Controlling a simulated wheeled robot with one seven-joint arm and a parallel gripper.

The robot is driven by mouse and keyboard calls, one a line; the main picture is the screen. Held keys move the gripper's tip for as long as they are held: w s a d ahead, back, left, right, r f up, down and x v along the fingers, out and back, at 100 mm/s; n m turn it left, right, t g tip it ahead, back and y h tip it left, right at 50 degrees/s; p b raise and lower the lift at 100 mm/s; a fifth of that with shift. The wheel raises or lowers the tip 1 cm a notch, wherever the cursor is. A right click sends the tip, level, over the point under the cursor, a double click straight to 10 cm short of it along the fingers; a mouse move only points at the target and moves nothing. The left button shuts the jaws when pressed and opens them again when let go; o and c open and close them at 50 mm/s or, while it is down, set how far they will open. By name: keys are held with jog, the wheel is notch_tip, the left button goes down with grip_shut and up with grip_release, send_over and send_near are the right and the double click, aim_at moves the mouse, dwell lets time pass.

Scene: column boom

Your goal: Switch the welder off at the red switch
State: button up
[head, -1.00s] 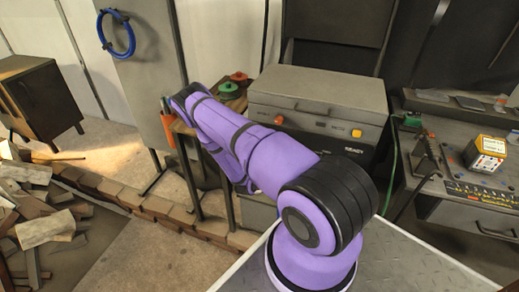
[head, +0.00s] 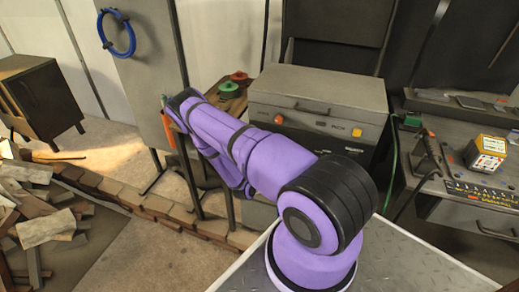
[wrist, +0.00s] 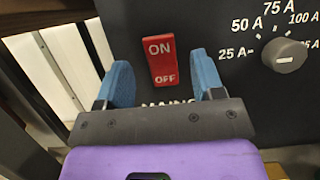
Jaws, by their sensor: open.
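The red switch (wrist: 161,62) is a rectangular rocker marked ON at its top and OFF at its bottom. It sits on the dark front panel (wrist: 205,30) of the welder in the wrist view. My gripper (wrist: 165,82) is open, with one blue finger left of the switch and the other right of it. The fingers appear level with its lower part; I cannot tell whether they touch the panel. Lettering below the switch is partly covered by the gripper. In the head view my arm hides the gripper and the switch.
A grey current knob (wrist: 284,55) with ampere marks is right of the switch. In the head view, a grey box (head: 318,92) stands behind my arm. A wood pile (head: 45,220) lies at left.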

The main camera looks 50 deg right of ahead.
jog(key=v, duration=0.8)
jog(key=shift+s+a, duration=0.15)
jog(key=a+r+m+g+y, duration=0.35)
jog(key=r+m+g, duration=0.5)
jog(key=r, duration=0.85)
jog(key=a+r+m+g+y, duration=0.3)
jog(key=r+m+g, duration=0.55)
jog(key=r, duration=0.85)
jog(key=s+a+r+m+t+y, duration=0.5)
jog(key=s+a+r+t+y, duration=0.9)
jog(key=s+a+r, duration=0.5)
jog(key=v, duration=0.4)
jog(key=shift+s, duration=0.35)
